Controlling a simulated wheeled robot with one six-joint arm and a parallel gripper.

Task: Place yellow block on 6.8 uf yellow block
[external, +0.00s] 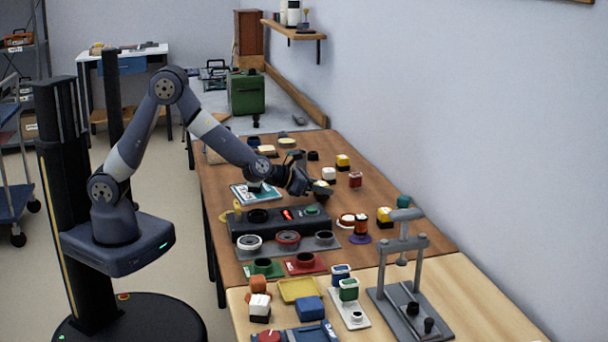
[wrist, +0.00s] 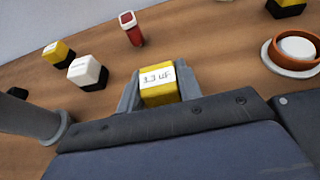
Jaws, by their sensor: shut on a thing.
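My gripper (external: 313,188) is shut on a yellow block (wrist: 160,95) with a white label; the print looks like "3.3 uF" but is blurred. In the wrist view the block sits between the two grey fingers. A yellow block with a black base and white label (wrist: 58,52) stands on the table at the far left; it may be the yellow block beyond my gripper in the external view (external: 343,162). Another yellow and black block (wrist: 287,8) is at the top right, probably the one nearer the front (external: 384,216). I cannot read which is 6.8 uF.
A white block with black base (wrist: 87,72) and a red block (wrist: 131,28) stand near my gripper. An orange ring with a white centre (wrist: 296,49) is to the right. A black test unit (external: 280,222) and a grey press (external: 405,260) stand on the benches. The wall bounds the right side.

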